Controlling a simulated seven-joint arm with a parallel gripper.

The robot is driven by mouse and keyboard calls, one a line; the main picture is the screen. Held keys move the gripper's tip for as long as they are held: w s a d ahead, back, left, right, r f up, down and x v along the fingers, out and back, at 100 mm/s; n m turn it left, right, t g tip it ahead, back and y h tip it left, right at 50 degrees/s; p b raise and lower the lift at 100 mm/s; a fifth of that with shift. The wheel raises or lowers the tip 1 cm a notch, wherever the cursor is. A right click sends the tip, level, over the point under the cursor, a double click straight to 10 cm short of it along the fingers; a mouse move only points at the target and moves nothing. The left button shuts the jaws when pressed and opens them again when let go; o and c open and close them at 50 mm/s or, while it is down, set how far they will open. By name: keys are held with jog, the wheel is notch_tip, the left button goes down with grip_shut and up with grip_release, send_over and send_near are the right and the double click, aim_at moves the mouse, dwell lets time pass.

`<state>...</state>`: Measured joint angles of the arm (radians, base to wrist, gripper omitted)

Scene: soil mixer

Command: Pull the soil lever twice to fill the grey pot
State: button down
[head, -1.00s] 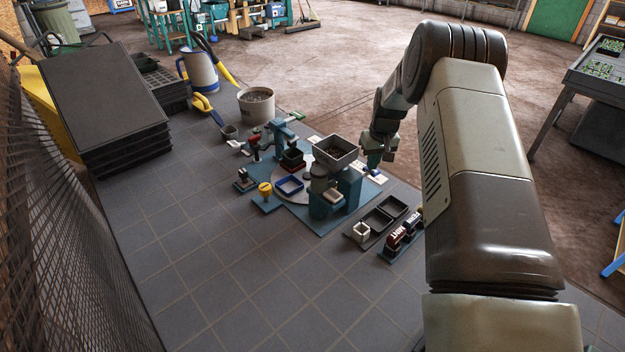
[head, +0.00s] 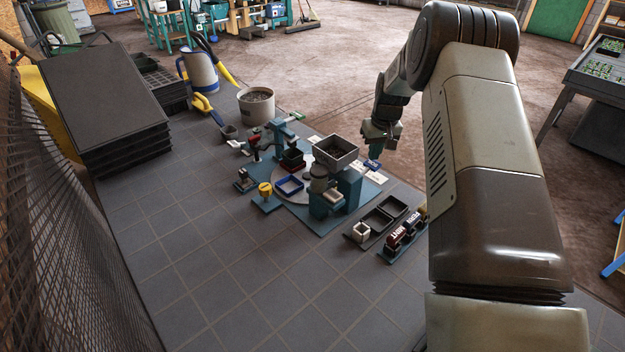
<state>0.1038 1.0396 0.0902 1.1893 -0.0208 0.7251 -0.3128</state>
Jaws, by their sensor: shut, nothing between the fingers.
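The soil mixer stands on a teal base (head: 335,228) on the grey tiled surface, with a pale round plate on it. A grey square hopper (head: 336,150) holding dark soil sits on its right side. A blue-rimmed pot (head: 289,185) and a dark pot with some red (head: 292,159) are on the plate. Which part is the soil lever and which pot is the grey one are too small to tell. My gripper (head: 379,149) is shut and empty, apart from the hopper, up and right of the mixer's right edge.
A dark double tray (head: 377,221) with a small white pot (head: 361,231) and a rack of labelled containers (head: 404,237) lie at front right. A soil bucket (head: 257,106) stands behind the mixer. Stacked dark trays (head: 105,95) are at left. The front tiles are clear.

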aim_at(373, 163)
dwell(0.4)
jog(key=shift+f, duration=2.05)
jog(key=shift+r, duration=2.05)
jog(key=shift+r, duration=2.55)
